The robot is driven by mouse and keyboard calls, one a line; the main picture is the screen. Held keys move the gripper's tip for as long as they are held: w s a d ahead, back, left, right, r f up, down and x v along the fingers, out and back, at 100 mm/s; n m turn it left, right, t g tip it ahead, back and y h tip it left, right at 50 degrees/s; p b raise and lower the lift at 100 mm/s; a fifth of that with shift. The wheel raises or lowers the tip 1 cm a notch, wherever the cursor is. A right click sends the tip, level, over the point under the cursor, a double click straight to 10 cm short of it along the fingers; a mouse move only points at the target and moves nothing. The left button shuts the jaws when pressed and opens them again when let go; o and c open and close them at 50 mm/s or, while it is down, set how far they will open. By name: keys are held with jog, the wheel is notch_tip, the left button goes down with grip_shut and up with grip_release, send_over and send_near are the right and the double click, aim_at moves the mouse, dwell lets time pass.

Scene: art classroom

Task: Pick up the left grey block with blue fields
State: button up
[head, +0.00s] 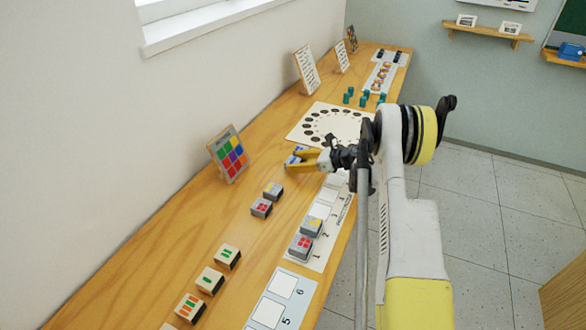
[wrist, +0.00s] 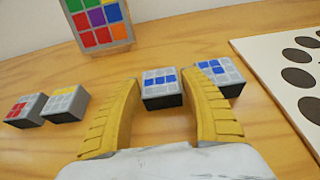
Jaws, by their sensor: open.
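The left grey block with blue fields (wrist: 162,90) shows between my fingers in the wrist view, upright on the wooden table. Whether my fingertips touch it or reach past its sides is not clear. A second grey block with blue fields (wrist: 228,77) stands just to its right, partly hidden behind my right finger. My gripper (wrist: 163,78) is open, with its yellow fingers either side of the left block. In the head view my gripper (head: 302,161) is low over the table, and one blue-field block (head: 293,157) shows partly behind it.
A red-field block (wrist: 24,109) and a yellow-field block (wrist: 66,103) stand to the left. A colour-grid board (head: 229,153) leans near the wall. A white sheet with dark circles (wrist: 285,62) lies to the right. Numbered cards (head: 280,302) line the table's front edge.

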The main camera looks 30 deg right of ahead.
jog(key=shift+w+a+f, duration=0.25)
jog(key=shift+w+a, duration=0.05)
jog(key=shift+w, duration=0.15)
jog(key=c, duration=0.8)
jog(key=shift+c, duration=0.2)
jog(key=shift+r, duration=0.2)
